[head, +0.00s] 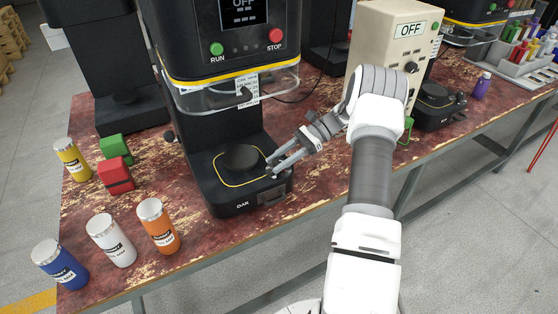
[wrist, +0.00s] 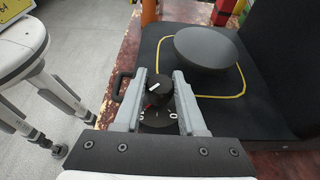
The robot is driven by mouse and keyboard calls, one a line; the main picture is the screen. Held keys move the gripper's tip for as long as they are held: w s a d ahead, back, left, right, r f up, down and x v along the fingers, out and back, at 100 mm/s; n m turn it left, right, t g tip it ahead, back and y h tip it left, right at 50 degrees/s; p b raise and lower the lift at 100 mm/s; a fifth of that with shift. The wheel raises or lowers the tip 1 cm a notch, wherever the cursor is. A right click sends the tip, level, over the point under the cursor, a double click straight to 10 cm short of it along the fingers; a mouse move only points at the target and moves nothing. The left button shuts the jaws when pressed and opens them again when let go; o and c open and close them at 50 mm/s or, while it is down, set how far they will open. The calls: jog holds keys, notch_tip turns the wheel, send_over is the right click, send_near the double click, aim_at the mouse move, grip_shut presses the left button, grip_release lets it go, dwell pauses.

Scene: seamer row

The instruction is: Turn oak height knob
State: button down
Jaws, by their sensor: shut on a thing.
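The Oak seamer is the black machine in the middle of the head view, with OAK written on the front of its base (head: 238,206). The height knob (wrist: 158,90) shows in the wrist view as a small black knob with a white pointer line, above a dark dial with white and red marks. My gripper (head: 270,166) is at the right side of the Oak base; it also shows in the wrist view (wrist: 163,85). Its two grey fingers stand on either side of the knob and are shut on it. In the head view the fingers largely hide the knob.
The Oak's round plate (head: 241,158) is empty, beside the fingers. A clear guard (head: 225,98) hangs above it. Orange (head: 158,226), white (head: 111,240) and blue (head: 60,264) cans stand at the bench's front left. A cream box (head: 385,45) marked OFF stands behind my arm.

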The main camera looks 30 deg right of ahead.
jog(key=shift+a+r, duration=0.1)
jog(key=shift+a, duration=0.05)
jog(key=shift+c, duration=2.4)
grip_release()
jog(key=v, duration=1.2)
jog(key=shift+p, duration=0.4)
jog(key=shift+s, duration=0.1)
